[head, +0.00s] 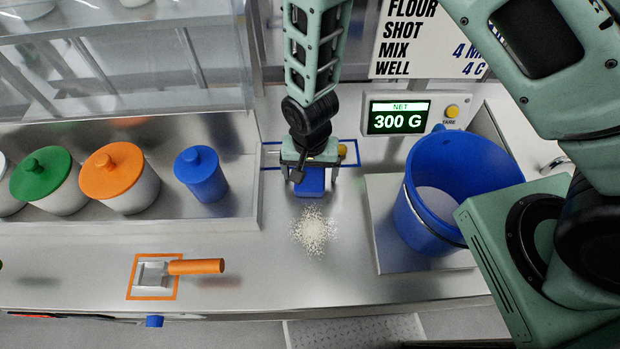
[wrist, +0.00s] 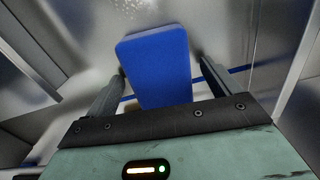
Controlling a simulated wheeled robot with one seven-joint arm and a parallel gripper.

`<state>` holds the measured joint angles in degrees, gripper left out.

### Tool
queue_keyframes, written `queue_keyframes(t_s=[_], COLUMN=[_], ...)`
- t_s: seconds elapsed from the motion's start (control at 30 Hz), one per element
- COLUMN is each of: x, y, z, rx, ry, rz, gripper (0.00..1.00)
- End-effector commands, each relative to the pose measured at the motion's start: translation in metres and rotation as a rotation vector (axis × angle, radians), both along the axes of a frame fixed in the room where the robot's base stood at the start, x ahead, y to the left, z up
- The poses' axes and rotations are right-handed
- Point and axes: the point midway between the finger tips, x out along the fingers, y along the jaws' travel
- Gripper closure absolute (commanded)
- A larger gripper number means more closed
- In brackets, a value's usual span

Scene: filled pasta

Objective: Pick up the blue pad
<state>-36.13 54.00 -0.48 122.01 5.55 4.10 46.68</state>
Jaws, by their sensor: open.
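The blue pad (head: 311,184) lies on the steel counter, within a blue outline, under my gripper (head: 310,180). In the wrist view the blue pad (wrist: 158,62) is a rounded blue block between and ahead of the two fingers. My gripper (wrist: 160,75) is open, with one finger on either side of the pad and a visible gap to each. The pad's near end is partly hidden by the gripper body. I cannot tell exactly how high the fingertips are above the counter.
A pile of white powder (head: 314,231) lies just in front of the pad. A blue bucket (head: 405,215) stands on a scale (head: 385,262) at right, by a 300 G display (head: 397,118). An orange-handled scoop (head: 195,267) and lidded jars, including a blue one (head: 202,174), are at left.

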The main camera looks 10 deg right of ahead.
Motion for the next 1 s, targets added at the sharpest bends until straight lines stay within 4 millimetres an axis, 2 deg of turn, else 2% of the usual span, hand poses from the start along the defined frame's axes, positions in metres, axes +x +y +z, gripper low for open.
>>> queue_keyframes(t_s=[0.2, 0.23, 0.4, 0.77, 1.0], x=[0.0, 0.0, 0.0, 0.001, 0.001], y=[0.0, 0.0, 0.0, 0.0, 0.001], z=[-0.002, -0.002, -0.002, 0.002, 0.03], rx=[0.001, 0.001, 0.001, 0.001, 0.002], ry=[-0.001, -0.001, -0.001, -0.001, -0.004], rz=[-0.001, -0.001, -0.001, -0.001, -0.001], gripper=[0.11, 0.14, 0.59, 0.59, 0.59])
